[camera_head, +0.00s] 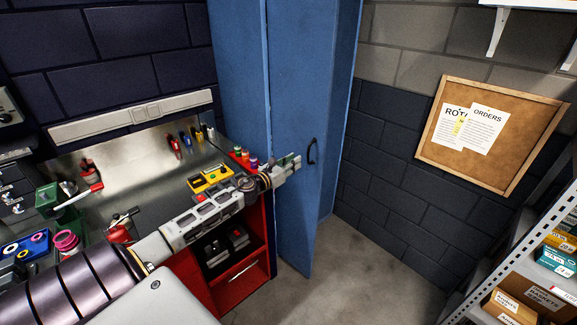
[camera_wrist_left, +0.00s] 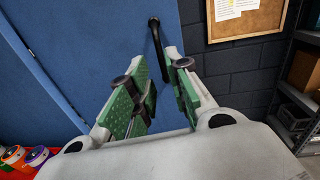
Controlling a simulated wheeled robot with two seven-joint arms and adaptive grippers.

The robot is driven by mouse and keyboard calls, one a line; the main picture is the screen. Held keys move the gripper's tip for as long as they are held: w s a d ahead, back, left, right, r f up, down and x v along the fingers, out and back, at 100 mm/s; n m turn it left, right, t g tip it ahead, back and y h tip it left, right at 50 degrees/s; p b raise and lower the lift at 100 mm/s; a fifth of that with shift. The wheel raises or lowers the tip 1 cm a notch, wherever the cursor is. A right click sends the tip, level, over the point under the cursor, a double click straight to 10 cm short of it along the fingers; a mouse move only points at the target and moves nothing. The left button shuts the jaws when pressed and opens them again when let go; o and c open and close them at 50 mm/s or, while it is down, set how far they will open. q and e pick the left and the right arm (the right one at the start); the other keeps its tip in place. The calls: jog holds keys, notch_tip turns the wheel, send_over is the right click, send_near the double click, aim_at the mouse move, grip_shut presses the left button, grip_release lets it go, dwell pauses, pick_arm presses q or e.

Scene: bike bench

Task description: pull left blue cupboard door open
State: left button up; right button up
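The blue cupboard door (camera_head: 292,75) is a tall flat panel right of the bench in the head view, and it fills the left of the wrist view (camera_wrist_left: 110,50). Its black bar handle (camera_head: 312,152) sits near the door's right edge. My left gripper (camera_head: 297,163) is just left of the handle in the head view. In the left wrist view the gripper (camera_wrist_left: 155,66) is open, with green-padded fingers apart, and the handle (camera_wrist_left: 154,32) shows just ahead between the fingertips. I cannot tell whether the fingers touch it. My right gripper is out of view.
A workbench (camera_head: 130,150) with a yellow-cased item (camera_head: 211,178), small coloured spools and tools lies under my left arm. A red cabinet (camera_head: 262,215) stands below it. A corkboard (camera_head: 490,130) hangs at right, above a shelf with boxes (camera_head: 530,300). The floor (camera_head: 350,275) before the door is clear.

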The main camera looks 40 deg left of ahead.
pick_arm(q)
jog(key=shift+s, duration=1.1)
jog(key=shift+a, duration=0.1)
jog(key=shift+f, duration=0.15)
